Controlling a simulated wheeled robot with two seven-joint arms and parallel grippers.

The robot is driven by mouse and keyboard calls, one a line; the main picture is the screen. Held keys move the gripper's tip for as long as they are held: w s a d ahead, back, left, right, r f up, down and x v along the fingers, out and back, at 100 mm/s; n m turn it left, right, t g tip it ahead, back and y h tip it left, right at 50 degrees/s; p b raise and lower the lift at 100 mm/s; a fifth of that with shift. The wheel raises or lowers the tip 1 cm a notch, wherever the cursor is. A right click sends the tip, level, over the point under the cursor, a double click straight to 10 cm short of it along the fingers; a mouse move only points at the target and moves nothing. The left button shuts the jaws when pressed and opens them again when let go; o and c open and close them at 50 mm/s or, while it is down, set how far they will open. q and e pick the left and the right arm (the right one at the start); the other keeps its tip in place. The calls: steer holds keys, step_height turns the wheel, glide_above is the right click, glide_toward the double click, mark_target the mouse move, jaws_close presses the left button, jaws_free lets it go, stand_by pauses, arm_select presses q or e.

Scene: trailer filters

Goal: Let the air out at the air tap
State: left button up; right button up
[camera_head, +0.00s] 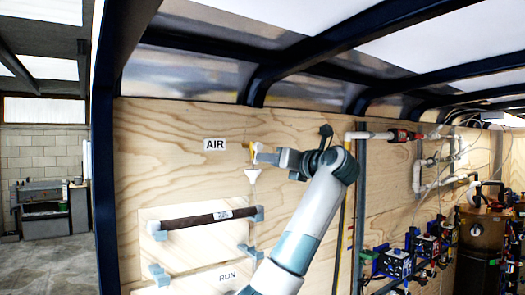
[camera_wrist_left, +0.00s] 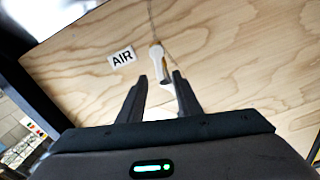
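The air tap (camera_head: 252,150) is on the plywood wall just right of the AIR sign (camera_head: 214,144). It has a yellow upper part and a white flared piece (camera_head: 252,175) below. My left gripper (camera_head: 264,157) is at the tap's right side in the head view. In the left wrist view, the two dark fingers of my left gripper (camera_wrist_left: 160,78) stand apart, with the tap (camera_wrist_left: 157,58) showing in the gap, beyond or between the tips. Whether a finger touches the tap, I cannot tell. My right gripper is in neither view.
A pale board with a dark bar (camera_head: 198,219) on blue brackets is below the tap. A RUN label (camera_head: 227,276) is lower down. White pipes with a red valve (camera_head: 398,135) and a brown tank (camera_head: 482,240) stand to the right. Dark blue ribs frame the trailer.

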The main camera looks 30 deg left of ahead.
arm_select(q)
steer(key=p+x, duration=0.1)
steer(key=x, duration=0.3)
steer(key=shift+a+p, duration=0.15)
steer(key=shift+p, duration=0.25)
jaws_close()
